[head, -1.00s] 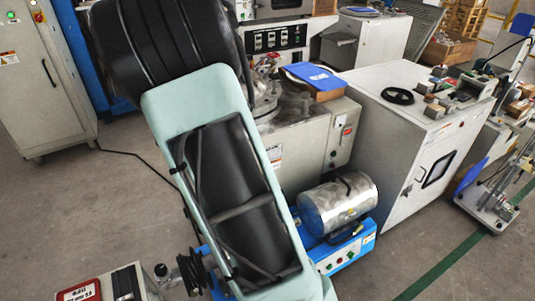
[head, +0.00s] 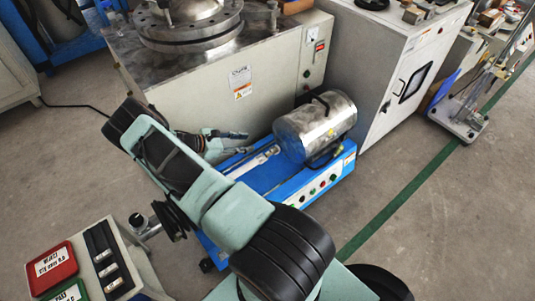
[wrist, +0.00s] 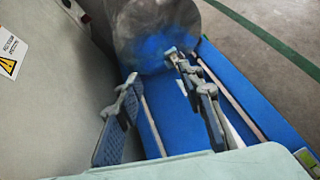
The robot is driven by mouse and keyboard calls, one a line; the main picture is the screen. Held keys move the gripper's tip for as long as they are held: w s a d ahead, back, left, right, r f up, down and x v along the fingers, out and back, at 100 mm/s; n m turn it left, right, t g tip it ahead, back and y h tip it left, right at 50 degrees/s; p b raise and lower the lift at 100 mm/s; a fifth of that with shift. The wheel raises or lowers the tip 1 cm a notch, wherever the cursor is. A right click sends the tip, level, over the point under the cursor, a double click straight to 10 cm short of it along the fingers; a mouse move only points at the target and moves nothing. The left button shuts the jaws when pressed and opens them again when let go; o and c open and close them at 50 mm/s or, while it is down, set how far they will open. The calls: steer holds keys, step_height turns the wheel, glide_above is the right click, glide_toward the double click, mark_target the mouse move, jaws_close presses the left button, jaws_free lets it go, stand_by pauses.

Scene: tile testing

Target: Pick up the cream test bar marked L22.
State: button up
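My gripper (head: 243,142) is over the near left part of the blue machine bed (head: 300,190), left of the metal drum (head: 316,127). In the wrist view its two fingers (wrist: 152,68) are apart, with nothing seen held between them. A pale strip (head: 262,159) lies on the blue bed near the drum. In the wrist view a pale strip (wrist: 183,87) shows partly behind the right finger. I cannot tell whether it is the cream bar. Several small pale pieces sit in a black rack (head: 92,243) at lower left. No L22 mark is readable.
A large grey machine (head: 215,65) stands close behind my gripper. A white cabinet (head: 375,75) stands beyond the drum. A red tray (head: 52,263) and a green tray (head: 72,292) lie beside the rack. Open floor lies at right.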

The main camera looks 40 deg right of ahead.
steer(key=n, duration=0.1)
glide_toward(270, 152)
steer(key=shift+s+d+f+n+b, duration=0.15)
steer(key=shift+d+f+b, duration=0.15)
steer(key=shift+d+f, duration=0.25)
steer(key=shift+s+d+f+n+b, duration=0.15)
steer(key=shift+s+d+f+b, duration=0.1)
steer(key=shift+d+f, duration=0.2)
steer(key=b+x, duration=0.1)
steer(key=x, duration=0.4)
steer(key=shift+d+r, duration=0.15)
steer(key=shift+d, duration=0.1)
steer(key=shift+c, duration=0.2)
jaws_close()
